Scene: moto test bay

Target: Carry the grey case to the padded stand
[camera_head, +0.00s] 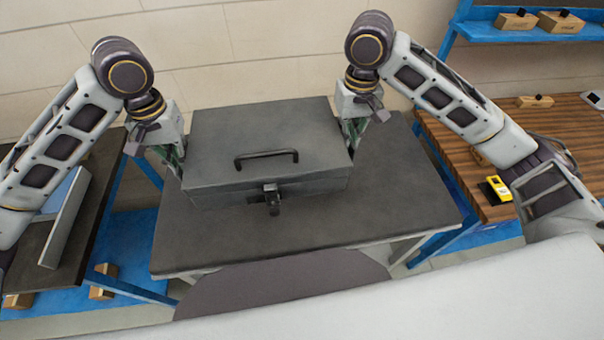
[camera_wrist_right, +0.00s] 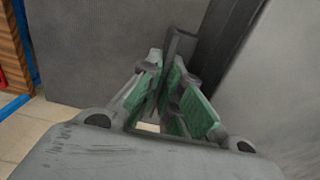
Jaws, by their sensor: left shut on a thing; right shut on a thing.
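The grey case (camera_head: 243,147) is closed, with a black handle on its lid and a dark latch at its front. It is over the dark-topped stand (camera_head: 300,232); I cannot tell whether it rests on the top or hangs just above. My left gripper (camera_head: 177,158) is shut at the case's left side, its fingertips partly hidden. My right gripper (camera_head: 357,130) is shut at the right side. In the right wrist view, the right gripper's green-padded fingers (camera_wrist_right: 174,85) close around a dark bar (camera_wrist_right: 180,48) beside the case wall.
A wooden bench (camera_head: 480,175) with a yellow device (camera_head: 497,189) stands at the right. A blue shelf (camera_head: 530,30) with small boxes is above it. A dark table (camera_head: 85,230) with a slanted panel is at the left. The stand's front and right top are bare.

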